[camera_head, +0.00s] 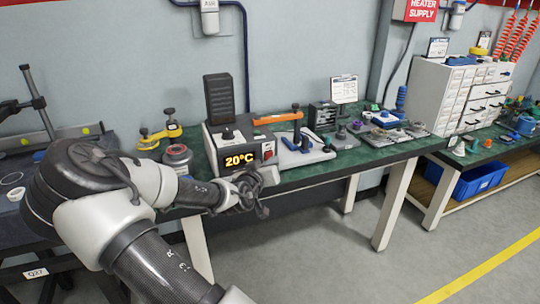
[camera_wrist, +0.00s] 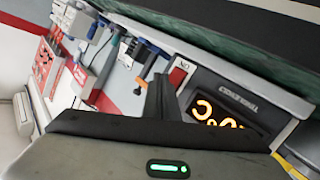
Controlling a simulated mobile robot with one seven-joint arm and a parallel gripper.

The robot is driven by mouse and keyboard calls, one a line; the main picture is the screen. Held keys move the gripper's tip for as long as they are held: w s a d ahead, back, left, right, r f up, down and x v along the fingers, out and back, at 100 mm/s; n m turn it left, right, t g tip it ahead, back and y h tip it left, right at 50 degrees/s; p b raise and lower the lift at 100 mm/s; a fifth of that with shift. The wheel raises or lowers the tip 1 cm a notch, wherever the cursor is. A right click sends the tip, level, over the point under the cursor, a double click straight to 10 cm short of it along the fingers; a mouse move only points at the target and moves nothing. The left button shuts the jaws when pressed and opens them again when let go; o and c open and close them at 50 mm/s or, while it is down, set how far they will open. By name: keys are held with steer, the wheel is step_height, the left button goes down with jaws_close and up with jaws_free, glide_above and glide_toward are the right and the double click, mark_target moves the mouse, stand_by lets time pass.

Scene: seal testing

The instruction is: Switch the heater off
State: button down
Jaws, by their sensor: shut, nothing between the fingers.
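The heater (camera_head: 214,142) is a box with a dark front on the green bench, and its lit orange display (camera_head: 240,159) reads 20°C. My gripper (camera_head: 262,200) is in front of and below the heater's front. In the wrist view its dark fingers (camera_wrist: 158,92) are together, empty, close to the switch. I cannot tell whether they touch it.
A white tool stand (camera_head: 305,156) with blue and orange-handled tools stands close right of the heater. A round metal pot (camera_head: 178,157) and a yellow clamp (camera_head: 160,133) are to its left. The floor (camera_head: 320,250) in front of the bench is clear.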

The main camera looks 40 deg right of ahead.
steer(key=shift+w+d, duration=0.15)
steer(key=shift+w, duration=0.25)
steer(key=shift+w, duration=0.3)
stand_by(0.5)
steer(key=shift+s, duration=0.15)
steer(key=shift+s, duration=0.6)
steer(key=shift+s+a+f, duration=0.1)
steer(key=shift+s+a, duration=0.15)
steer(key=shift+s, duration=0.55)
steer(key=shift+s+a+f, duration=0.15)
steer(key=shift+s+a, duration=0.1)
steer(key=shift+s, duration=0.55)
steer(key=shift+s+a+f, duration=0.1)
steer(key=shift+s+a, duration=0.15)
steer(key=shift+s, duration=0.55)
